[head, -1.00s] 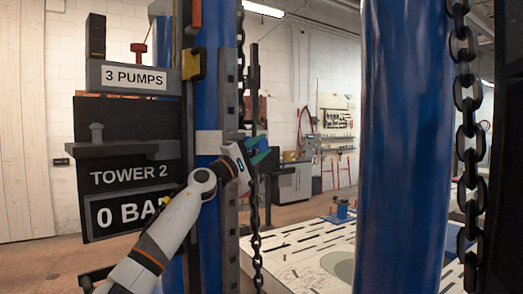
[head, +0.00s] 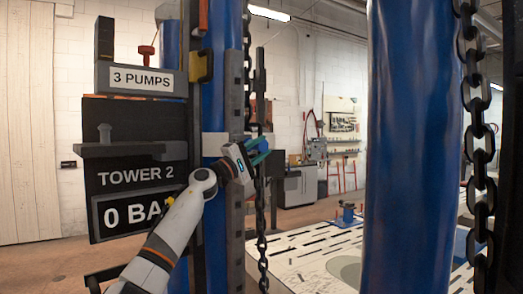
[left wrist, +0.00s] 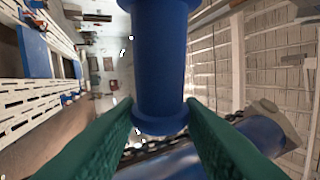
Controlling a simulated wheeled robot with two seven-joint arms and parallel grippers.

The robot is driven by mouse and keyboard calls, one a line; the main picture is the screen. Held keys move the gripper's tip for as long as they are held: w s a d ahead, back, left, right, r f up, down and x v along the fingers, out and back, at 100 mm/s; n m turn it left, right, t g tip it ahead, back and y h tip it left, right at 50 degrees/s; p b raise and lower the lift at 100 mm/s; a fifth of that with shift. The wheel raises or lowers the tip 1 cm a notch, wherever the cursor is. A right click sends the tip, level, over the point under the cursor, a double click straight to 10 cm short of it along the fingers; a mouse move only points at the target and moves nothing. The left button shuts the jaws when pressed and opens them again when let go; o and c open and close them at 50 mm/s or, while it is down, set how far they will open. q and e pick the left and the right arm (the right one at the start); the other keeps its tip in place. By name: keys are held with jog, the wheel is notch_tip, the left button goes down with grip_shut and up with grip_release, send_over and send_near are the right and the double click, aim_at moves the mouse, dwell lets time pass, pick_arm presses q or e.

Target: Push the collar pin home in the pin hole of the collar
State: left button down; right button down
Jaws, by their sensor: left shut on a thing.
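My left gripper (head: 258,152) is at the right side of the near blue tower (head: 213,90), just right of a pale grey band, seemingly the collar (head: 214,145). Its green fingers are closed on a blue cylinder with flanged ends, apparently the collar pin (left wrist: 160,60). In the left wrist view the cylinder stands between the fingertips, its flange near them. It also shows as a small blue patch at the fingers in the head view (head: 264,143). The pin hole is not visible, and I cannot tell how deep the pin sits. My right gripper is not in view.
A dark chain (head: 262,210) hangs close by the gripper. A second blue tower (head: 410,150) with a heavy chain (head: 480,150) stands at right. Sign boards (head: 140,180) are at left. A pale slotted bench (head: 300,255) lies beyond.

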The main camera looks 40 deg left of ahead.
pick_arm(q)
jog(key=shift+w+a, duration=0.1)
jog(key=shift+a, duration=0.5)
jog(key=c, duration=0.9)
grip_release()
jog(key=shift+f, duration=0.1)
jog(key=shift+s+a+f+b, duration=0.1)
jog(key=shift+s+f+b, duration=0.15)
jog(key=shift+b, duration=0.05)
jog(key=b+v, duration=0.2)
jog(key=v, duration=0.1)
jog(key=b+v, duration=0.2)
jog(key=v, duration=0.2)
jog(key=b+v, duration=0.1)
jog(key=v, duration=0.3)
jog(key=shift+s+r+b, duration=0.25)
jog(key=shift+b, duration=0.15)
